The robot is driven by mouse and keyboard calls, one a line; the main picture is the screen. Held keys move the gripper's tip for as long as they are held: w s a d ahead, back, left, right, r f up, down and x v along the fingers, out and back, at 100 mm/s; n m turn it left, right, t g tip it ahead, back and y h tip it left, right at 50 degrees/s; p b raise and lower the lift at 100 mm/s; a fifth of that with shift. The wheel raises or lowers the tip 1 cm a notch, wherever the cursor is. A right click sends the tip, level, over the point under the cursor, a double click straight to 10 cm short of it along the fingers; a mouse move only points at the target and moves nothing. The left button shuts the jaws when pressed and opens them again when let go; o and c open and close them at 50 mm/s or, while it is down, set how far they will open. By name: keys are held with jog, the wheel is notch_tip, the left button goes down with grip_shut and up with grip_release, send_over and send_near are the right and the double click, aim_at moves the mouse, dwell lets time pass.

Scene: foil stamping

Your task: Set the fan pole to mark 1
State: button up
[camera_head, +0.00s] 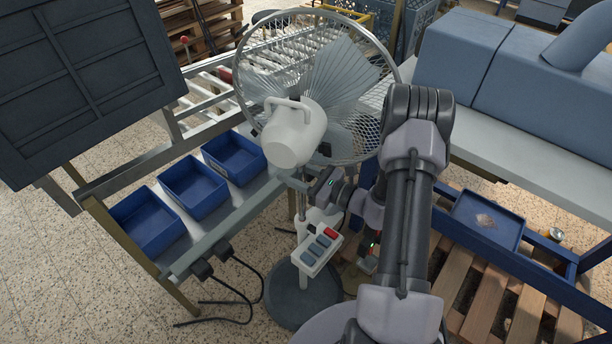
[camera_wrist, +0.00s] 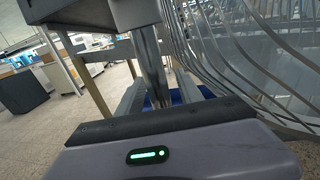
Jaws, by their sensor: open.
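The standing fan has a wire cage (camera_head: 340,150), a white motor housing (camera_head: 295,132) and a round dark base (camera_head: 303,295). Its slim pole (camera_head: 302,205) rises upright below the housing, and a white control box (camera_head: 318,250) with several buttons sits lower down. My gripper (camera_head: 314,188) is at the pole, just below the motor housing. In the wrist view the metal pole (camera_wrist: 149,65) stands between my two open fingers (camera_wrist: 160,92). I cannot tell whether they touch it. No height marks on the pole can be made out.
Several blue bins (camera_head: 193,186) stand on a metal shelf left of the fan. A roller conveyor (camera_head: 290,70) lies behind it. A wooden pallet (camera_head: 500,300) and a blue tray (camera_head: 487,220) are at the right. Black cables (camera_head: 235,295) lie on the floor by the base.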

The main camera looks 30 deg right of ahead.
jog(key=p+v, duration=0.4)
jog(key=v, duration=1.3)
